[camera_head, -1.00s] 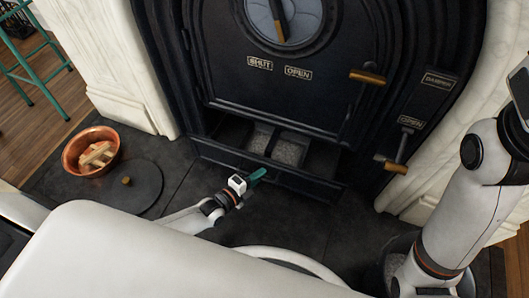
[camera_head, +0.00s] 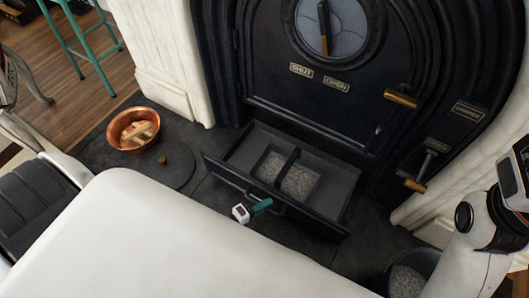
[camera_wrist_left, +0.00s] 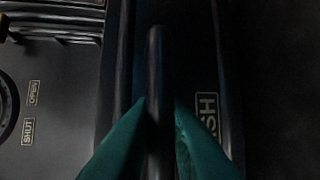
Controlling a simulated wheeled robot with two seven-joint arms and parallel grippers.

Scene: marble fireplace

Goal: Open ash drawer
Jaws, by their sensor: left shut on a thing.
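The black ash drawer (camera_head: 325,182) is pulled well out of the stove front, below the main door. Two compartments with grey ash (camera_head: 299,182) show inside it. My left gripper (camera_head: 262,206) is at the drawer's front panel, its teal fingers by the handle. In the left wrist view the teal fingers lie on both sides of the dark handle bar (camera_wrist_left: 154,70), shut on it. Part of a label ending in "SH" shows on the drawer front beside it. My right arm shows at the right edge; its fingertips are not visible.
The black stove door (camera_head: 300,105) with its brass-coloured handle (camera_head: 401,98) is above the drawer. A copper bowl of wood (camera_head: 134,129) and a round dark lid (camera_head: 165,166) lie on the hearth at left. A bucket of ash (camera_head: 407,280) stands at lower right.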

